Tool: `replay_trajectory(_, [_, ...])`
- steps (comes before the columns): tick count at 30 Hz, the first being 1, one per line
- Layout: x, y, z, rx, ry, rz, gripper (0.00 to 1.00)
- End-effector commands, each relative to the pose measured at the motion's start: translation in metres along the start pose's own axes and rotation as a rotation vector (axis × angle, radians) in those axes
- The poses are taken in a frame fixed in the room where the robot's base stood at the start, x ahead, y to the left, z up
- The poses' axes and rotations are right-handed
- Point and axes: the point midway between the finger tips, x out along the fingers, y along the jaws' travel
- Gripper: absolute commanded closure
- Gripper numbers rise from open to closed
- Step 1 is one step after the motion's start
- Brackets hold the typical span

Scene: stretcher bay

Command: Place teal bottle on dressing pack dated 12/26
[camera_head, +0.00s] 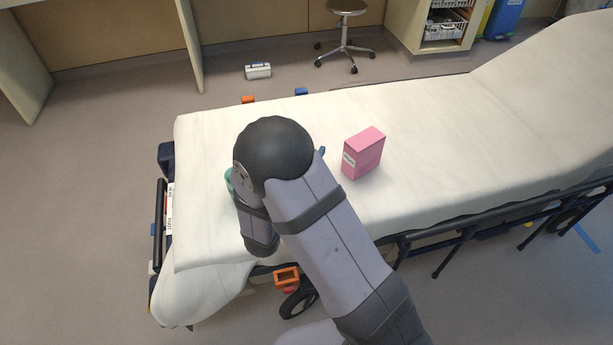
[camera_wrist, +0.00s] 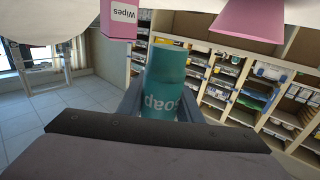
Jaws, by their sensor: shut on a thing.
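In the wrist view a teal bottle (camera_wrist: 165,82) with upside-down "soap" lettering sits between the two fingers of my gripper (camera_wrist: 160,104), which is shut on it. In the head view my arm hides the gripper and most of the bottle; a teal sliver (camera_head: 229,181) shows at the arm's left edge. A pink box (camera_head: 362,154) with a small white label stands upright on the stretcher, right of my arm. No date 12/26 can be read in either view, so I cannot tell which thing is the dated dressing pack.
The wrist view is upside down. A pink box marked "Wipes" (camera_wrist: 119,18) and another pink shape (camera_wrist: 254,20) show at its top. The white-sheeted stretcher (camera_head: 440,130) has clear room right of the pink box. A stool (camera_head: 346,40) stands beyond on the floor.

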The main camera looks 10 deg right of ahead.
Motion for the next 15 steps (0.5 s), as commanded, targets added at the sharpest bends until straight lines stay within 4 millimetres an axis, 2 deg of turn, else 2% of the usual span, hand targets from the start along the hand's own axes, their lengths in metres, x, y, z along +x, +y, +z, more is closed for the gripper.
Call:
replay_trajectory(4, [0.0, 0.0, 0.02, -0.002, 0.0, -0.001, 0.92])
replay_trajectory(15, [0.0, -0.001, 0.034, -0.001, 0.001, -0.001, 0.92])
